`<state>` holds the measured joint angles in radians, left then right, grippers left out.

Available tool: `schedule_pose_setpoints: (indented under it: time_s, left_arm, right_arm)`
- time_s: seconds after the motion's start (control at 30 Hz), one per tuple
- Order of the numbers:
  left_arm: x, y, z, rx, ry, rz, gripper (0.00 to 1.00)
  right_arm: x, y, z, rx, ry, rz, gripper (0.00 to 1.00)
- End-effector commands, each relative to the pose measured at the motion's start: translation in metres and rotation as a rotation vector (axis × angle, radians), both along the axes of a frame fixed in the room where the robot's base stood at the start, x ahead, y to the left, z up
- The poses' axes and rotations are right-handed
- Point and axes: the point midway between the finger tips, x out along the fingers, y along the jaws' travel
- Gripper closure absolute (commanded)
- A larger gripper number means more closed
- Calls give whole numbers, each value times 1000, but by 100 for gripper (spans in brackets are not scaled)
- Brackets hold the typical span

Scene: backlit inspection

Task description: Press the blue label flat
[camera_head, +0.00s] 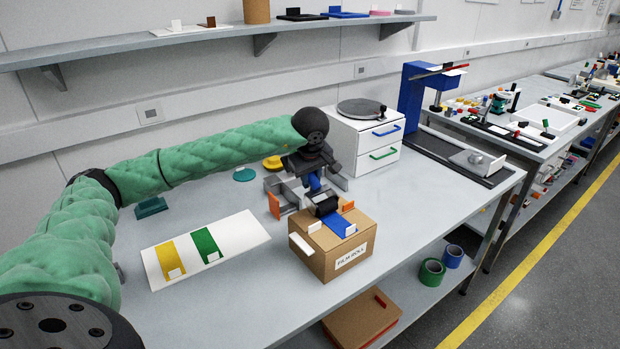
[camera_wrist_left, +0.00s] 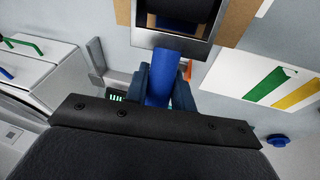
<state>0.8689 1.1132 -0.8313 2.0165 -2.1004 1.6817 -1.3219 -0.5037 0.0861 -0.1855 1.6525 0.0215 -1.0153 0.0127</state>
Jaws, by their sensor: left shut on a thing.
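The blue label (camera_head: 338,224) lies on top of a cardboard box (camera_head: 318,259) marked FILM ROLL, with a white tab at its near end. My left gripper (camera_head: 312,181) is shut on the blue handle of a roller. The black roller (camera_head: 323,204) is over the label's far part; whether it touches is hard to tell. In the left wrist view, my left gripper's fingers (camera_wrist_left: 167,88) are around the blue handle (camera_wrist_left: 161,80), and the black roller (camera_wrist_left: 182,18) sits in a metal frame. The roller hides part of the label. My right gripper is not in view.
A white sheet (camera_head: 229,231) with yellow and green labels lies left of the box. A grey holder with orange parts (camera_head: 274,205) stands behind the box. A white drawer unit (camera_head: 366,140) stands farther back. The table front left of the box is clear.

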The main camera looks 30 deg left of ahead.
Motion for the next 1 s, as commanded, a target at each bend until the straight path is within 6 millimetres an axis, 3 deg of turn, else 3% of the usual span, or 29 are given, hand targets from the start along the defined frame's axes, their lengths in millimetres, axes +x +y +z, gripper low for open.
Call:
schedule_pose_setpoints:
  time_s: [1.0]
  left_arm:
    - [-5, -13, 0, 0, 0, -1, 98]
  right_arm:
    - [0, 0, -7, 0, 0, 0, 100]
